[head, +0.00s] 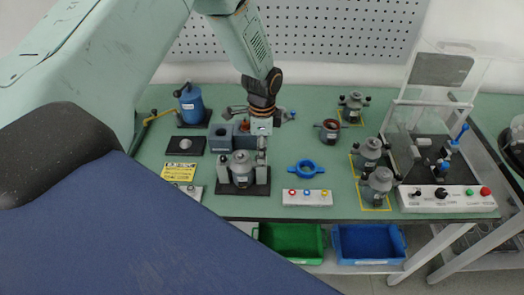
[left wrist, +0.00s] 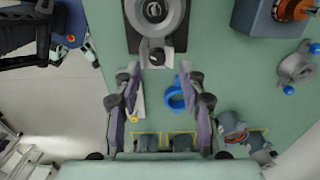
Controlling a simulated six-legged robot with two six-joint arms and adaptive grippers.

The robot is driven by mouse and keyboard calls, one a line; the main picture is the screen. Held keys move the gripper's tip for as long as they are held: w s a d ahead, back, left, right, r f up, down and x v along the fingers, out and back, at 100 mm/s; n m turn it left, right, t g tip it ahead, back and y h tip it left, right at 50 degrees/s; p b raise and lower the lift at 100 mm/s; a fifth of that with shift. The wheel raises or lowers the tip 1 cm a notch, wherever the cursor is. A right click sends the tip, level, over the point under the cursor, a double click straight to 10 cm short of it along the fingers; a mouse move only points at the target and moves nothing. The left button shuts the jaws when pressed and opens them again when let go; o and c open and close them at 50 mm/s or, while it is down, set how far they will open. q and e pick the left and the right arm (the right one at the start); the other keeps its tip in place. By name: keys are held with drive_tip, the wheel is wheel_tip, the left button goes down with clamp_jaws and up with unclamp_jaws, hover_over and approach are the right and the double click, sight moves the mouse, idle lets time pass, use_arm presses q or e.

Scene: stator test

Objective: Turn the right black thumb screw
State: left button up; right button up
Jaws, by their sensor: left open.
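The grey stator fixture (head: 243,172) with its black base stands near the table's front, and a grey round part sits in it. In the left wrist view the fixture (left wrist: 130,36) is at the top edge, partly cut off. The right black thumb screw (left wrist: 156,57) shows on its near side there; in the head view I cannot make it out clearly. My left gripper (left wrist: 160,76) is open and empty. Its two purple-padded fingers point toward the screw, one to each side, apart from it. In the head view the arm hangs just behind the fixture. My right gripper is not in view.
A blue ring (head: 306,170) and a button box (head: 307,197) lie right of the fixture. A grey block (head: 221,138) stands behind it. Several grey stators and a test stand with a control panel (head: 446,199) are farther right. Green table shows between them.

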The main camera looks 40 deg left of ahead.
use_arm(q)
drive_tip(key=shift+s+f, duration=0.15)
drive_tip(key=shift+f, duration=0.35)
drive_tip(key=shift+s+a+f, duration=0.35)
drive_tip(key=shift+s+a, duration=0.25)
drive_tip(key=shift+a, duration=0.1)
drive_tip(key=shift+w+d+f, duration=0.1)
drive_tip(key=shift+w+d, duration=0.15)
drive_tip(key=shift+w, duration=0.05)
drive_tip(key=shift+w+d, duration=0.35)
drive_tip(key=shift+c, duration=1.3)
drive_tip(key=shift+s+a, duration=0.45)
drive_tip(key=shift+s, duration=0.1)
clamp_jaws()
drive_tip(key=shift+w+d, duration=0.2)
drive_tip(key=shift+w, duration=0.05)
